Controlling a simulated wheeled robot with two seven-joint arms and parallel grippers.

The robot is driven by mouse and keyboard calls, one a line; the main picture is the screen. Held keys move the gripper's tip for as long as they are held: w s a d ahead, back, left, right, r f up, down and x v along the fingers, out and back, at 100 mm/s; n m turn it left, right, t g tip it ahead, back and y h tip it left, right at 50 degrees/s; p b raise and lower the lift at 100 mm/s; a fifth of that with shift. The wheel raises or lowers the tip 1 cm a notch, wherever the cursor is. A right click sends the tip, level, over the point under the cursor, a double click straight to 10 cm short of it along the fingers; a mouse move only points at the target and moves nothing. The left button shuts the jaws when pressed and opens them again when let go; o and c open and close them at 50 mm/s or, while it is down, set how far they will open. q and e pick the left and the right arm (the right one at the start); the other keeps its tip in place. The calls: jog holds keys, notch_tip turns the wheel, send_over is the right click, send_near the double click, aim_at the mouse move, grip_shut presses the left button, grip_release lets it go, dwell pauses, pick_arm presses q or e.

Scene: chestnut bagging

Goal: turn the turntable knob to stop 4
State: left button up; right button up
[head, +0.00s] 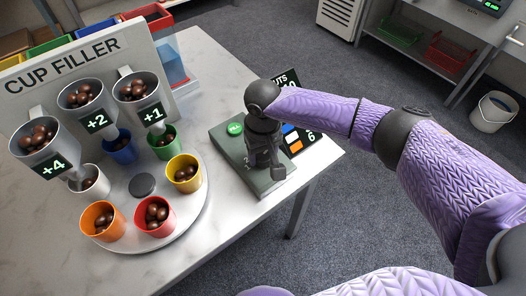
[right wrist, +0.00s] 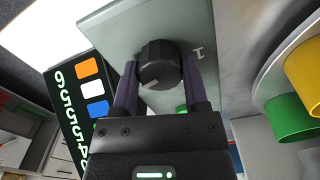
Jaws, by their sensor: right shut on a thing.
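The turntable knob (right wrist: 160,66) is dark and ridged, on a grey-green control box (head: 222,143). A printed "1" shows beside it in the right wrist view; the other stop marks are hidden or out of view. A pale mark shows on the knob's lower side, but I cannot tell which stop it points to. My right gripper (right wrist: 160,76) is shut on the knob, one finger on each side; in the head view it covers the knob. The round white turntable (head: 190,222) carries white, blue, green, yellow, red and orange cups with chestnuts. My left gripper is not in view.
The cup filler board (head: 90,50) has three funnels marked +4, +2 and +1, holding chestnuts above the turntable. A green button (head: 235,128) is on the control box. A black sign (head: 290,83) with colour squares and numbers stands behind my gripper. The table edge is close by.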

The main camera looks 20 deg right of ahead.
grip_shut()
jog(key=shift+r+p, duration=0.1)
jog(key=shift+p, duration=0.3)
jog(key=n+p, duration=0.3)
jog(key=shift+r, duration=0.1)
jog(key=shift+n+p, duration=0.35)
jog(key=shift+n, duration=0.15)
jog(key=n+p, duration=0.1)
jog(key=n, duration=0.2)
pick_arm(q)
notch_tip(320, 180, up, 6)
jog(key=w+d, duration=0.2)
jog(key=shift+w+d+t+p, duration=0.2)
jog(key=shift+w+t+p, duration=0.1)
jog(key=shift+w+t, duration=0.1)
pick_arm(e)
jog(key=shift+f+n, duration=0.2)
jog(key=shift+n, duration=2.1)
